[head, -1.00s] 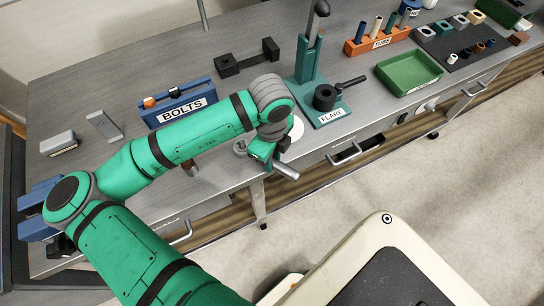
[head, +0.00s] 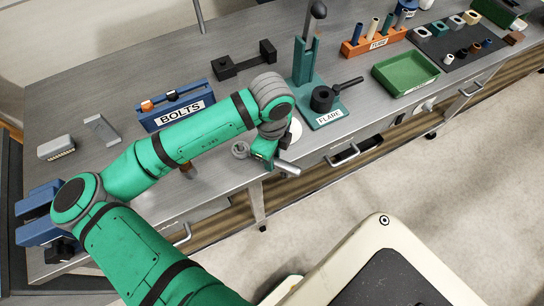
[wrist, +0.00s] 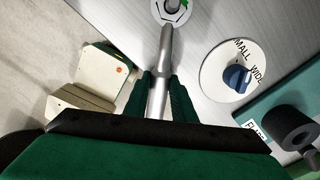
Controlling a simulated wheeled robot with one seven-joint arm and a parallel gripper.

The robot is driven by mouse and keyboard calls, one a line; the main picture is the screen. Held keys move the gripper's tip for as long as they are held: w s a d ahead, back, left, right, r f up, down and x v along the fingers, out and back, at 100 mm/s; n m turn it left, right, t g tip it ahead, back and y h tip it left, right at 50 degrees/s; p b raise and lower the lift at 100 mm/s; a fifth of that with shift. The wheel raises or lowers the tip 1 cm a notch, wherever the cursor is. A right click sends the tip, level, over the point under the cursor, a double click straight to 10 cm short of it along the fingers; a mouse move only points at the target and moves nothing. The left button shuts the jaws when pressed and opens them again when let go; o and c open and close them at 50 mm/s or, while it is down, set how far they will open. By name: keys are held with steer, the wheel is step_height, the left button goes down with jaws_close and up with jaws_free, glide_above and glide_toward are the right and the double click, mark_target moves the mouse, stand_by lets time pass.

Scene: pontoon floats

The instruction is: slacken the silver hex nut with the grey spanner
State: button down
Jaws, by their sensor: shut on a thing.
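The grey spanner (wrist: 158,98) runs up the middle of the wrist view. My gripper (wrist: 168,80) is shut on its handle. In the head view my gripper (head: 264,157) is at the bench's front edge, and the handle end (head: 288,167) sticks out past that edge. The far end of the spanner is at the silver hex nut (wrist: 173,6), at the top of the wrist view and partly cut off. I cannot tell how fully the spanner sits around the nut. In the head view a round grey end (head: 240,150) shows left of my gripper.
A white dial (wrist: 234,76) with a blue knob lies right of the spanner. The teal FLARE tool (head: 322,98) stands right of my gripper. A green tray (head: 405,73) is farther right. Drawer handles line the bench front.

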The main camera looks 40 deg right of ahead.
steer(key=shift+w+d+n, duration=0.25)
steer(key=shift+d+n, duration=0.2)
steer(key=shift+n, duration=0.15)
steer(key=shift+w+d+n, duration=0.15)
steer(key=shift+d+n, duration=0.15)
steer(key=shift+d, duration=0.1)
stand_by(0.7)
steer(key=shift+w+d+n, duration=0.1)
steer(key=shift+d+n, duration=0.05)
steer(key=shift+n, duration=0.25)
steer(key=shift+w+d, duration=0.1)
steer(key=shift+w, duration=0.15)
steer(key=shift+d, duration=0.1)
steer(key=shift+d+n, duration=0.15)
steer(key=shift+n, duration=0.25)
steer(key=shift+w+d, duration=0.15)
